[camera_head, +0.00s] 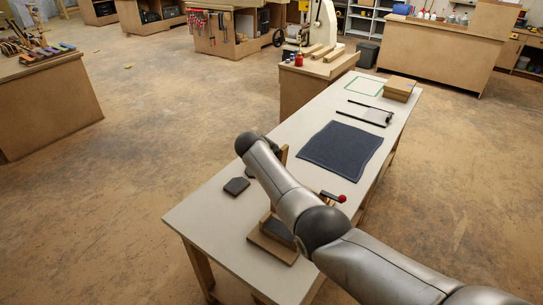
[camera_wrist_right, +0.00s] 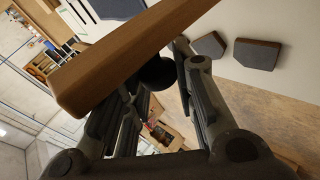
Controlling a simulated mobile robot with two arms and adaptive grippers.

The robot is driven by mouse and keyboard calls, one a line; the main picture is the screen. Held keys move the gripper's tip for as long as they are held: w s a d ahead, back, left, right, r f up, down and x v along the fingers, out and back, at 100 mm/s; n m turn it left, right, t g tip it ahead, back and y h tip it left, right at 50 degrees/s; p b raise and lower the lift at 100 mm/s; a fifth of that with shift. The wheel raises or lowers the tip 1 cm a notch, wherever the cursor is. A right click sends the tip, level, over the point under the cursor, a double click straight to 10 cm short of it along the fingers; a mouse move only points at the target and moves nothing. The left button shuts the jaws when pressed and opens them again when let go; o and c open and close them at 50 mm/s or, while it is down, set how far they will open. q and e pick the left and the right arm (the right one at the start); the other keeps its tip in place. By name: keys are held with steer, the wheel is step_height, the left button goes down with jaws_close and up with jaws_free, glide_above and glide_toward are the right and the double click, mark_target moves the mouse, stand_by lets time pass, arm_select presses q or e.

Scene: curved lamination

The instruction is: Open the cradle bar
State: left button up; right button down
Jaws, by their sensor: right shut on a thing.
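In the right wrist view a wooden bar (camera_wrist_right: 125,58) runs diagonally close to the camera, across the upper part of my right gripper (camera_wrist_right: 158,70). A dark round knob (camera_wrist_right: 157,73) shows under the bar between the fingertips, and the gripper is shut on it. In the head view my right arm covers the gripper and most of the cradle. A wooden base block (camera_head: 272,246), an upright piece of wood (camera_head: 284,154) and a red ball-ended lever (camera_head: 341,198) show around the arm. My left gripper is in neither view.
The white table (camera_head: 205,205) carries a dark mat (camera_head: 341,146), black rods (camera_head: 366,115), a wooden box (camera_head: 399,89) and a green outlined square (camera_head: 364,86). A dark pad (camera_head: 236,186) lies left of my arm. The floor left of the table is clear.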

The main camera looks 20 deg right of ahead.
steer(key=shift+w+a+f, duration=0.2)
steer(key=shift+a, duration=0.25)
steer(key=c, duration=1.6)
jaws_free()
steer(key=o, duration=0.4)
steer(key=shift+w+a+f, duration=0.1)
steer(key=shift+w+f, duration=0.1)
steer(key=shift+w, duration=0.1)
steer(key=shift+c, duration=0.2)
steer(key=v, duration=1.2)
